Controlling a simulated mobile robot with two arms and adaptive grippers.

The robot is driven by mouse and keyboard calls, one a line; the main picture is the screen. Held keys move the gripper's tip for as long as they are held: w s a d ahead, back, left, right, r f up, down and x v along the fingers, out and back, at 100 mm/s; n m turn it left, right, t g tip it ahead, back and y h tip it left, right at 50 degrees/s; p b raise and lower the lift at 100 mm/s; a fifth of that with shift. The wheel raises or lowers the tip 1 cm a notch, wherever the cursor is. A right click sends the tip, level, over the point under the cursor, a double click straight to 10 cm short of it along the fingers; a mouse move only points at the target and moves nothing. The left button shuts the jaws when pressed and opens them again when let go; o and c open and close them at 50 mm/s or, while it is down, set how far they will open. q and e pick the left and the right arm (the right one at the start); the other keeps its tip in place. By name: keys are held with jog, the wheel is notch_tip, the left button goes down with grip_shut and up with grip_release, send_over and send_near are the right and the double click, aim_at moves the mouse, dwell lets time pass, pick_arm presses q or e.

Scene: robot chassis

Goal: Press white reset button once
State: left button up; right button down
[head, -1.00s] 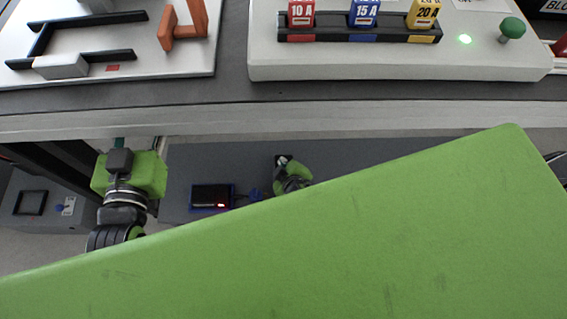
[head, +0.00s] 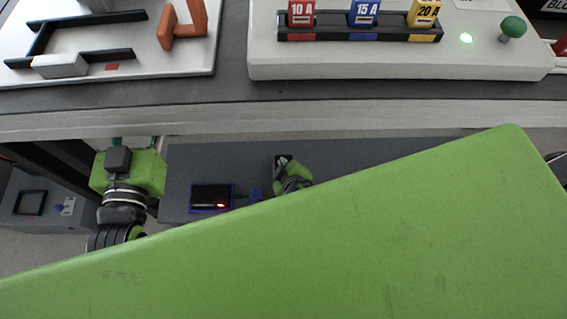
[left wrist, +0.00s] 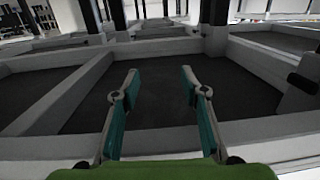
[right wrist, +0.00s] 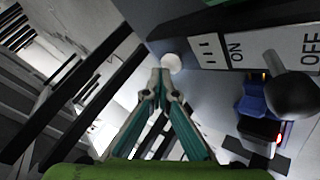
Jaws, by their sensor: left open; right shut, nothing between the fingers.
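The white round reset button (right wrist: 172,63) sits on a grey panel in the right wrist view. My right gripper (right wrist: 160,76) is shut and empty, with its joined tips right at the button's lower-left edge. I cannot tell whether they touch it. In the head view my right gripper (head: 285,170) is over a dark plate (head: 284,158) on the low grey box, and its fingertips are hard to make out. My left gripper is open and empty in the left wrist view (left wrist: 155,75), above a dark recessed frame. It hangs at the left of the head view.
A black knob (right wrist: 292,95) and a blue part (right wrist: 255,100) stand close to the right of the button, by the ON/OFF label (right wrist: 262,47). A blue-framed device (head: 210,197) with a red light lies left of my right gripper. The fuse panel (head: 400,68) is on the table above.

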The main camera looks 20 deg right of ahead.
pick_arm(q)
jog(key=shift+r, duration=0.3)
pick_arm(e)
jog(key=shift+f, duration=0.1)
dwell(0.3)
jog(key=shift+r, duration=0.2)
jog(key=shift+r+p, duration=0.15)
jog(key=shift+p, duration=0.2)
jog(key=shift+r+p, duration=0.35)
jog(key=shift+r, duration=0.25)
pick_arm(q)
jog(key=s+a+f+g+y, duration=0.1)
jog(key=s+f+g, duration=0.1)
jog(key=f, duration=0.3)
jog(key=s+a+f+g, duration=0.1)
jog(key=s+f+g, duration=0.1)
jog(key=f, duration=0.3)
jog(key=shift+a+f+g+y+p, duration=0.3)
jog(key=shift+f+g+y+p, duration=0.1)
jog(key=shift+g, duration=0.5)
pick_arm(e)
jog(key=shift+r, duration=0.1)
pick_arm(q)
jog(key=shift+s+r, duration=0.1)
